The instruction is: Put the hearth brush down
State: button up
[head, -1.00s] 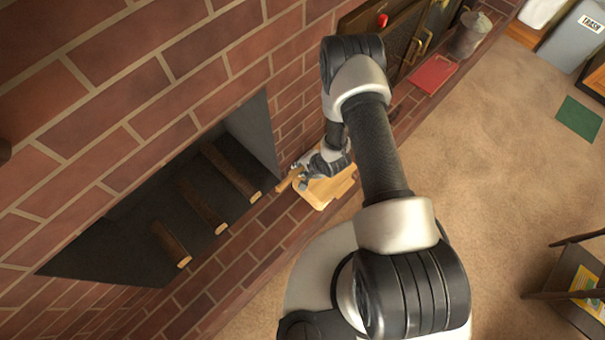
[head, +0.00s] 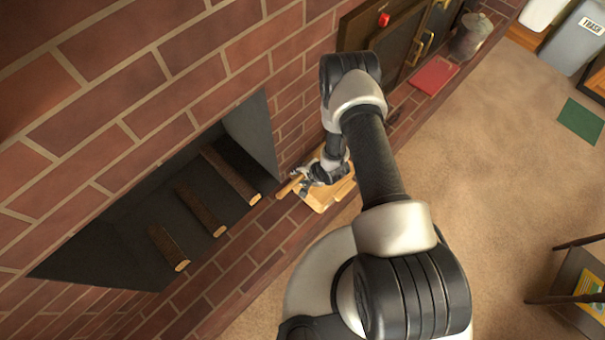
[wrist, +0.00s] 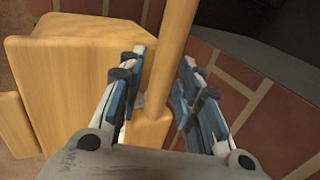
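The hearth brush shows as a long, light wooden handle (wrist: 177,40) rising between my gripper's fingers in the wrist view. In the head view its handle end (head: 289,186) sticks out to the left of my gripper (head: 318,175), beside the brick wall. My gripper (wrist: 164,68) has blue-padded fingers on either side of the handle and appears shut on it. The lower part of the brush is hidden by the gripper, and I cannot tell whether it touches anything below.
A light wooden box-like object (wrist: 80,75) stands close beside the left finger; it also shows below my gripper in the head view (head: 318,198). The fireplace opening with several logs (head: 203,210) is to the left. A red book-like item (head: 434,75) lies farther along the ledge.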

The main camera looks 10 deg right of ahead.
jog(key=shift+o, duration=0.5)
jog(key=shift+r, duration=0.15)
jog(key=p+v, duration=0.5)
jog(key=v, duration=0.7)
jog(key=w+d+r+n+h, duration=0.1)
jog(key=w+d+r+n, duration=0.1)
jog(key=r, duration=0.8)
jog(key=w+d+r+n+h, duration=0.1)
jog(key=w+d+r+h, duration=0.1)
jog(key=r, duration=0.8)
jog(key=w+d+r+n+h, duration=0.1)
jog(key=w+d+r+n, duration=0.1)
jog(key=r, duration=0.8)
jog(key=s+r+n, duration=0.2)
jog(key=s+r, duration=0.7)
jog(key=r, duration=0.5)
jog(key=s+a+r+n, duration=0.1)
jog(key=s+r+n, duration=0.1)
jog(key=s, duration=0.5)
jog(key=s+a+r+n, duration=0.1)
jog(key=s+a+r, duration=0.1)
jog(key=s+r, duration=0.3)
jog(key=s, duration=0.3)
jog(key=shift+a+n+y, duration=0.2)
jog(key=shift+n+y, duration=0.1)
jog(key=shift+n, duration=0.1)
jog(key=shift+w+r, duration=0.1)
jog(key=shift+c, duration=0.5)
